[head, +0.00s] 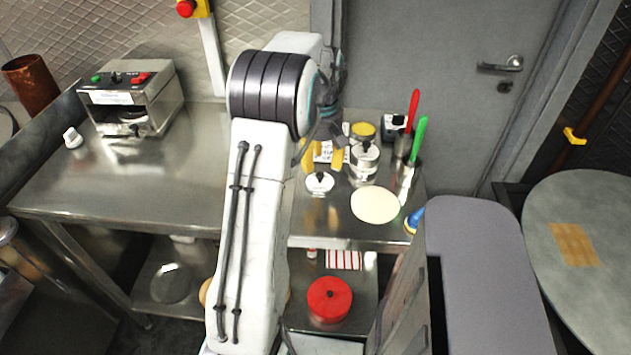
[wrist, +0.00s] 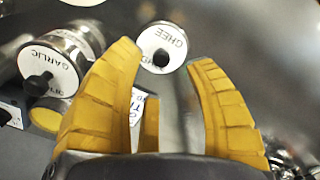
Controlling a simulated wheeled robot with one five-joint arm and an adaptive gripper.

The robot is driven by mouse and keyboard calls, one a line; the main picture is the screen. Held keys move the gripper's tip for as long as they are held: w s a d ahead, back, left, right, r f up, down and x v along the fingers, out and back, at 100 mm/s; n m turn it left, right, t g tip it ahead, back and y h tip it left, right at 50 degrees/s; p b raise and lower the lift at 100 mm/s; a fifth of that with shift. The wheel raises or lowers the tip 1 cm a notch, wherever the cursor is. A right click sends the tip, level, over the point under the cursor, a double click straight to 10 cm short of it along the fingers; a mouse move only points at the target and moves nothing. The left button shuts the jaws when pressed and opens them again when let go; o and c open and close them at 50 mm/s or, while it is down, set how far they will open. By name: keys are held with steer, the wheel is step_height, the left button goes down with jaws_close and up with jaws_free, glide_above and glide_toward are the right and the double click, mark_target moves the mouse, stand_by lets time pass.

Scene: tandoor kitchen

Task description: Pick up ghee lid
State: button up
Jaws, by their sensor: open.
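The ghee lid (wrist: 160,47) is a round white disc with the word GHEE and a black knob. It lies just beyond and between my fingertips in the wrist view. In the head view the white lid (head: 319,183) shows on the steel counter, below my gripper in the picture. My gripper (head: 322,156) has yellow ribbed fingers, which are spread and empty. In the wrist view my gripper (wrist: 166,58) has one finger on each side of the lid's direction, with no visible contact.
A garlic canister (wrist: 48,68) stands left of my fingers in the wrist view. In the head view, a pale flat disc (head: 374,205) and holders with red (head: 412,110) and green (head: 419,139) handles stand to the right. The counter's left-middle (head: 165,175) is clear.

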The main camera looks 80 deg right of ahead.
mark_target(320, 174)
steer(key=shift+w+f, duration=0.1)
steer(key=shift+f, duration=2.5)
jaws_close()
